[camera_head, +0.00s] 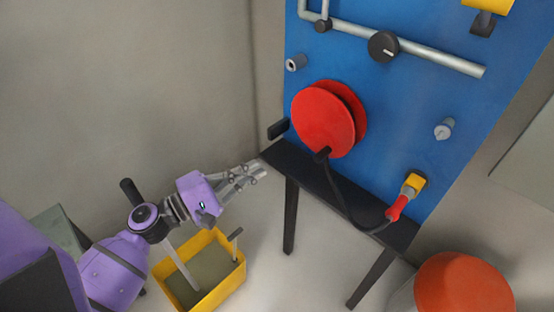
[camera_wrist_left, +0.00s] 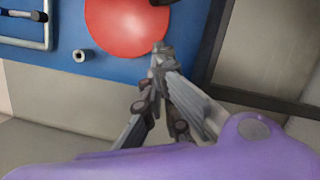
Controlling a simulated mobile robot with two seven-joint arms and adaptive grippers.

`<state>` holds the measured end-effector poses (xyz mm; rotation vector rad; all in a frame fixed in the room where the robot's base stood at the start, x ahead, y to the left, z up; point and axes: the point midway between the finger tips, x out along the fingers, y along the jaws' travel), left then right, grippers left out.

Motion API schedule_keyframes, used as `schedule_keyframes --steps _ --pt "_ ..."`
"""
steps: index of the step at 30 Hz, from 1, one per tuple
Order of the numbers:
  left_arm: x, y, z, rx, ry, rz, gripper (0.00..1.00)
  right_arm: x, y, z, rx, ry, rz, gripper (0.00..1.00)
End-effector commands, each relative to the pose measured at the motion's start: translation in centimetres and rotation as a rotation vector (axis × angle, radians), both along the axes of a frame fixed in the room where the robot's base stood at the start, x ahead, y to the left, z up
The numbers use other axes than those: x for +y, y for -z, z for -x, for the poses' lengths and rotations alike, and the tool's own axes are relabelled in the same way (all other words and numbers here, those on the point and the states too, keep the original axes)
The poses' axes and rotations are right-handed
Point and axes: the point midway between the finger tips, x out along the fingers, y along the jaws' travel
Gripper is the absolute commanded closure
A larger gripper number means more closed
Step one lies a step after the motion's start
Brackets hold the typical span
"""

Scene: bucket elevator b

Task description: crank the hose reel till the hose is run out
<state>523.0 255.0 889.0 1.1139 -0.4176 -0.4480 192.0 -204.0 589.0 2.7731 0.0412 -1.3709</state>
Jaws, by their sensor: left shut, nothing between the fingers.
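The red hose reel (camera_head: 323,122) is mounted on the blue panel. A black handle-like piece (camera_head: 278,129) sticks out at its left side. A black hose (camera_head: 340,200) leaves the reel's lower edge and hangs in a curve to a red nozzle (camera_head: 396,208) at a yellow fitting (camera_head: 414,183). My left gripper (camera_head: 262,171) is shut and empty, below and left of the reel, apart from it. In the left wrist view, the gripper (camera_wrist_left: 158,62) shows in front of the reel's lower part (camera_wrist_left: 127,25). My right gripper is out of view.
A black ledge (camera_head: 300,170) on legs runs below the panel. A yellow tub (camera_head: 215,290) stands on the floor under my left arm. A grey pipe (camera_head: 435,58) with a black knob (camera_head: 383,46) crosses the upper panel.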

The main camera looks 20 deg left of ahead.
Motion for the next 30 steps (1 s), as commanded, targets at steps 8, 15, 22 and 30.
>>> schedule_keyframes --steps 8,15,22,30 --pt "-2.8 -1.0 -4.4 -0.006 0.002 -0.003 1.00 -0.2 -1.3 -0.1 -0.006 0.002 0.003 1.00" --pt "-5.6 -1.5 -7.9 -0.003 0.001 -0.004 1.00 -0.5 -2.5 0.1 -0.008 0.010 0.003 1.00" --pt "-8.0 -2.5 -6.8 -0.003 -0.001 -0.005 1.00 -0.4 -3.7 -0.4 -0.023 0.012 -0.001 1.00" --pt "-8.5 -2.4 -6.5 0.000 -0.001 -0.005 1.00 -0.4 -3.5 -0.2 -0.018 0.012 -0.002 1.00"
